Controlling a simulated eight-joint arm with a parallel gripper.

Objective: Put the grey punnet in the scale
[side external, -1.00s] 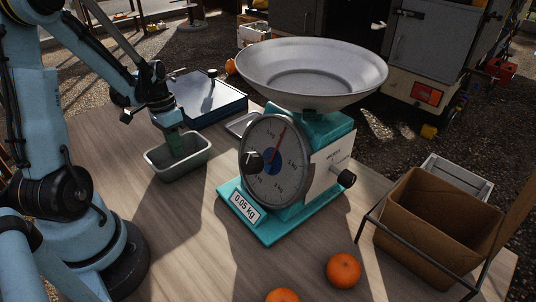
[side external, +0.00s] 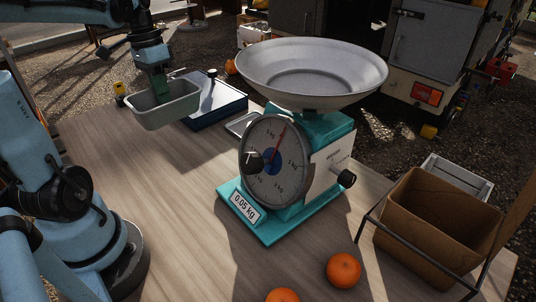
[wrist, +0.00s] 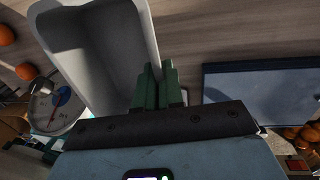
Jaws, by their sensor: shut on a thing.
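The grey punnet (side external: 163,106) is an empty rectangular tub, held in the air above the back left of the table. The wrist view shows the punnet (wrist: 95,50) beside the green fingers (wrist: 157,90). The teal scale (side external: 290,185) stands mid-table to the right, with a wide, empty metal pan (side external: 312,75) on top. The pan is apart from the punnet and to its right. The scale also shows at the left of the wrist view (wrist: 57,108).
A blue flat box (side external: 215,103) lies behind the punnet, with a small metal tray (side external: 243,124) beside it. Two oranges (side external: 343,270) lie at the front. A cardboard box (side external: 437,225) in a wire frame stands at right. The left middle of the wooden table (side external: 150,170) is clear.

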